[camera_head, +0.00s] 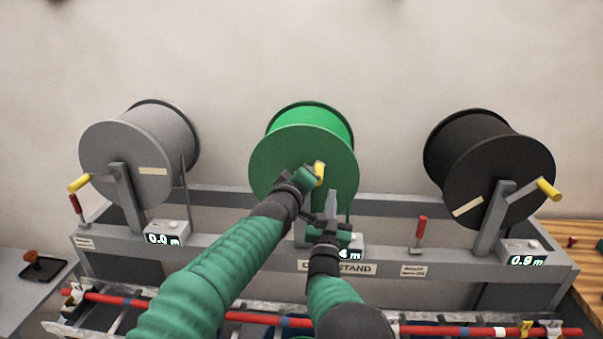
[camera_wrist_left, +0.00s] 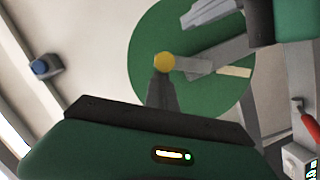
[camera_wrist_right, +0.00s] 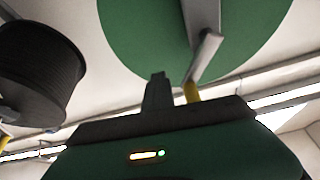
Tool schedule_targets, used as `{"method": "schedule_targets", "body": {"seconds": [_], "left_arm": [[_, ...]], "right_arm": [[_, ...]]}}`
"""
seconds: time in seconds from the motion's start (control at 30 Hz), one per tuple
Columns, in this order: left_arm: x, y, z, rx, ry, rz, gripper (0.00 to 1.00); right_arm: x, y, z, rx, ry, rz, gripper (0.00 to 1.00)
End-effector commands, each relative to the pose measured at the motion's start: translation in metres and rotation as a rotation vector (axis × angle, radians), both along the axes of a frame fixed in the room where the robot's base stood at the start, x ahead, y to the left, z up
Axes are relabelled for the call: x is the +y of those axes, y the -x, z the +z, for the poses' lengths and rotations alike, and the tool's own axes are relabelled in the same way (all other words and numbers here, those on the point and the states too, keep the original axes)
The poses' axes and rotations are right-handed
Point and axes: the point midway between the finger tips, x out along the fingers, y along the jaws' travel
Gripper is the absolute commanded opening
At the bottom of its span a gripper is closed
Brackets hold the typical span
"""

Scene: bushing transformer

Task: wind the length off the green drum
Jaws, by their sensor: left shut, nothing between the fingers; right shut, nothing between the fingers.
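The green drum (camera_head: 303,165) stands on the middle of the stand. Its crank has a yellow handle (camera_head: 319,173), whose round end shows in the left wrist view (camera_wrist_left: 164,62). My left gripper (camera_head: 308,175) is shut and empty, with its fingertips right by the handle; I cannot tell whether they touch it. My right gripper (camera_head: 332,197) is shut and empty, upright in front of the drum's lower part. In the right wrist view the crank arm (camera_wrist_right: 204,56) and handle show just right of its fingers. The drum's length display (camera_head: 352,254) is partly hidden by my right gripper.
A grey drum (camera_head: 125,165) reading 0.0 m stands left, and a black drum (camera_head: 500,185) reading 0.9 m stands right. A red-handled lever (camera_head: 421,230) stands right of my right gripper. A red bar (camera_head: 440,330) crosses the front.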

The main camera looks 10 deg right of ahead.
Motion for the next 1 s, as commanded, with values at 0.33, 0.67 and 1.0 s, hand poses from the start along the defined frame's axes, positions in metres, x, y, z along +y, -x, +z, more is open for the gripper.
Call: {"method": "schedule_targets", "body": {"seconds": [0.33,0.67,1.0], "left_arm": [[-0.001,0.000,-0.002,0.004,-0.002,-0.003,0.00],[0.000,0.000,-0.002,0.004,-0.002,-0.002,0.00],[0.000,0.000,-0.002,0.003,-0.001,-0.001,0.00]], "right_arm": [[0.000,0.000,0.000,0.000,0.000,0.000,0.24],[0.000,0.000,0.000,0.000,0.000,0.000,0.46],[0.010,0.027,-0.013,0.004,0.000,0.000,0.46]]}}
